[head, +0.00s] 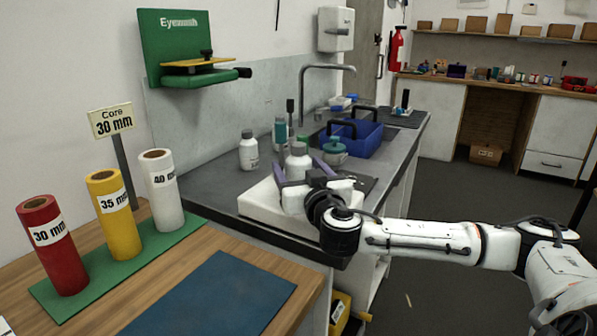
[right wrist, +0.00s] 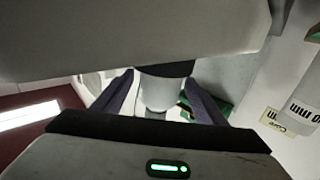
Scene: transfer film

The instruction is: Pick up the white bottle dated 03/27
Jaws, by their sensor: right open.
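A white bottle with a grey cap (head: 298,161) stands at the white block on the grey counter. My right gripper (head: 297,168) is open, with its purple fingers on either side of this bottle. The right wrist view shows the white bottle (right wrist: 160,92) between the two spread fingers, with a gap visible on at least one side. A second white bottle with a grey cap (head: 248,152) stands upright further left on the counter; it has a printed label. No date can be read on either bottle. My left gripper is out of view.
A teal-lidded jar (head: 334,152), a teal bottle (head: 280,133) and a blue caddy (head: 358,136) stand behind my right gripper. The white block (head: 260,208) lies at the counter's front edge. Red, yellow and white rolls stand on a green mat (head: 70,303) at left.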

